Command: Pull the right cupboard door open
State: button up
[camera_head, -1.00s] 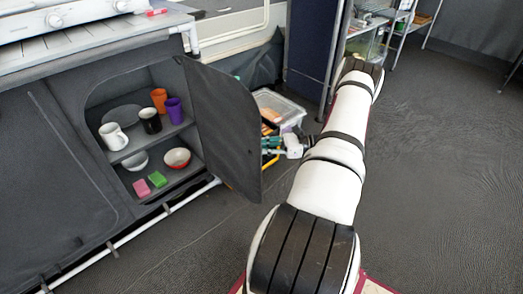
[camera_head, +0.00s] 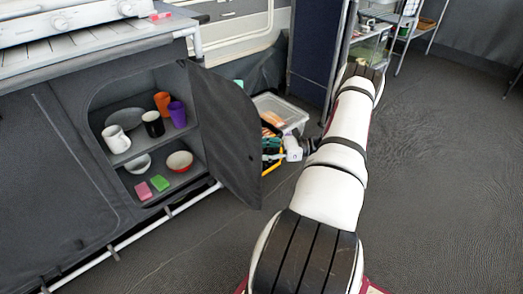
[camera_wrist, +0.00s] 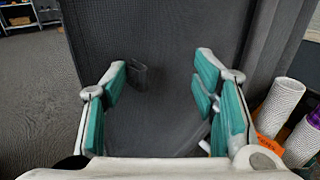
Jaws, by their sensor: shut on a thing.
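The right cupboard door (camera_head: 225,130), a dark grey fabric panel, stands swung well out from the cupboard (camera_head: 70,150), and its opening shows. In the wrist view the door (camera_wrist: 165,35) fills the middle. My gripper (camera_wrist: 162,85) is at the door, its teal pads on both sides of the picture. A small dark tab (camera_wrist: 137,76) on the door shows beside the left pads. My gripper is shut on the door, though the exact contact is hard to see. In the head view my gripper is partly hidden behind the door's outer edge.
Inside the cupboard are several cups, a white mug (camera_head: 116,138), bowls and sponges. A clear plastic bin (camera_head: 282,108) stands behind the door. Metal shelves (camera_head: 385,35) are at the back. The floor (camera_head: 440,180) at right is clear.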

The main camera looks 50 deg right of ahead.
jog(key=shift+w+d+r, duration=0.1)
jog(key=shift+w, duration=0.1)
jog(key=shift+c, duration=0.2)
jog(key=v, duration=1.2)
jog(key=shift+s, duration=0.3)
